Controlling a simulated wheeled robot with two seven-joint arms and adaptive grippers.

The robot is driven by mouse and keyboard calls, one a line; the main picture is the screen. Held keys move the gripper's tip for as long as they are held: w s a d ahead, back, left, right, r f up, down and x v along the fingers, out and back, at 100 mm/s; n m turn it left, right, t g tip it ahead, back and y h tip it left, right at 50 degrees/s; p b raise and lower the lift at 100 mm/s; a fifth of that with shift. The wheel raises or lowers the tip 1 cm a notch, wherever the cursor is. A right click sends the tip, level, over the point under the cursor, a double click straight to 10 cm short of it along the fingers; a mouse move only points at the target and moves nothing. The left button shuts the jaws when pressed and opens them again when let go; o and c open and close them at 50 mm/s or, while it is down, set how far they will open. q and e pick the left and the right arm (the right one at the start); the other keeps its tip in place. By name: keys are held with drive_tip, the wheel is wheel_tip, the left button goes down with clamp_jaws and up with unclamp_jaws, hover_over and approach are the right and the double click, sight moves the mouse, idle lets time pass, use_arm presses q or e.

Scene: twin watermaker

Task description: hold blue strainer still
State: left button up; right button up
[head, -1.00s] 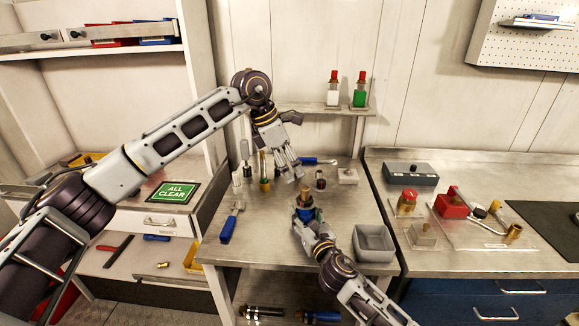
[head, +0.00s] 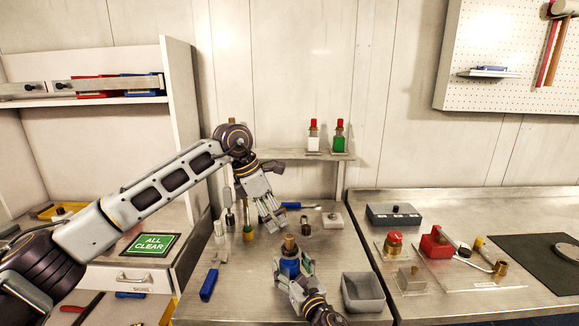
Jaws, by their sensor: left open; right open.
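The blue strainer (head: 290,267), a blue body with a brass-coloured top, stands upright near the front middle of the steel bench (head: 238,290). My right gripper (head: 292,272) is open, with its fingers on either side of the blue body; whether they touch it cannot be told. The gripper hides the strainer's lower part. My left gripper (head: 274,222) is open and empty, pointing down above the bench, behind and slightly left of the strainer's top.
A grey bin (head: 362,293) stands just right of my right gripper. A blue-handled tool (head: 208,284) lies at the left. Red-capped bottles (head: 313,136) stand on the back shelf. Bare bench lies between the blue-handled tool and the strainer.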

drive_tip(key=shift+v, duration=5.4)
